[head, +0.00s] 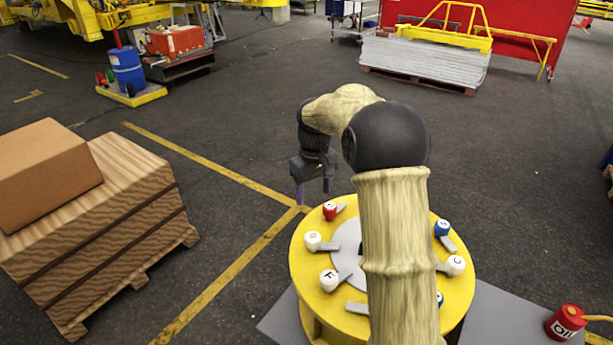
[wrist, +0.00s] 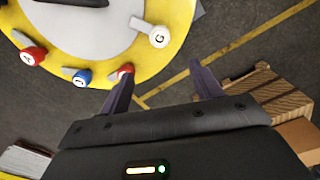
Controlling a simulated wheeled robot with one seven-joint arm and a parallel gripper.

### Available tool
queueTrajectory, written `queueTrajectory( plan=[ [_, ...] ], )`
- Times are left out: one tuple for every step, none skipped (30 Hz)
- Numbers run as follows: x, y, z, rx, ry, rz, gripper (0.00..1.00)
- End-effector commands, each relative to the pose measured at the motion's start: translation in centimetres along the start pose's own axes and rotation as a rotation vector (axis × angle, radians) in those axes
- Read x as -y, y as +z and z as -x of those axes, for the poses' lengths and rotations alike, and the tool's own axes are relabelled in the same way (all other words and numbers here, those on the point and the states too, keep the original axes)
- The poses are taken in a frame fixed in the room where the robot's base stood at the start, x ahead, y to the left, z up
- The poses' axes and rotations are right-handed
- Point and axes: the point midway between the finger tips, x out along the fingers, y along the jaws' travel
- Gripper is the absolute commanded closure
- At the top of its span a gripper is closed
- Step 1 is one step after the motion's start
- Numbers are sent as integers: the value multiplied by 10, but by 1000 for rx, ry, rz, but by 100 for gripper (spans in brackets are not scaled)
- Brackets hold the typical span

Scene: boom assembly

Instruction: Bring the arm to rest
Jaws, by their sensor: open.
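My arm is cream-coloured with black joints; it reaches over the round yellow table (head: 303,255) and bends left at a black elbow. My gripper (head: 313,190) points down beyond the table's far left edge. Its two fingers are apart with nothing between them. In the wrist view my gripper (wrist: 163,88) is also open and empty, with floor between the fingers and the yellow table (wrist: 185,20) ahead at upper left. Lettered red, blue and white knobs stand around the table, including a red knob (head: 330,211) nearest the gripper. My forearm hides part of the table.
A wooden crate (head: 130,215) with a cardboard box (head: 45,170) on it stands at left. A red oil can (head: 565,322) is at lower right. A pallet of grey sheets (head: 425,62) is at the back. Dark floor around the gripper is clear.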

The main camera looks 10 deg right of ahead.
Motion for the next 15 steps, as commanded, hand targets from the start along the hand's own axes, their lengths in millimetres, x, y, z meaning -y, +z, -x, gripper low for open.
queueTrajectory(
  plan=[
    [0, 0, 0, 0, 0, 0, 36],
    [0, 0, 0, 0, 0, 0, 36],
    [0, 1, 0, 0, 0, -1, 36],
    [1, 2, 0, -1, 1, -2, 36],
    [2, 3, 0, -2, 1, -4, 36],
    [3, 6, -1, -5, 3, -8, 36],
    [4, 8, -1, -7, 5, -12, 36],
    [6, 12, -1, -11, 7, -17, 36],
    [8, 18, -2, -17, 10, -27, 36],
    [11, 23, -2, -22, 13, -35, 36],
    [13, 29, -3, -27, 15, -44, 36],
    [17, 37, -4, -37, 19, -58, 36],
    [20, 44, -5, -44, 22, -70, 36],
    [23, 52, -6, -51, 24, -81, 36],
    [26, 61, -8, -62, 27, -97, 36]
  ],
)
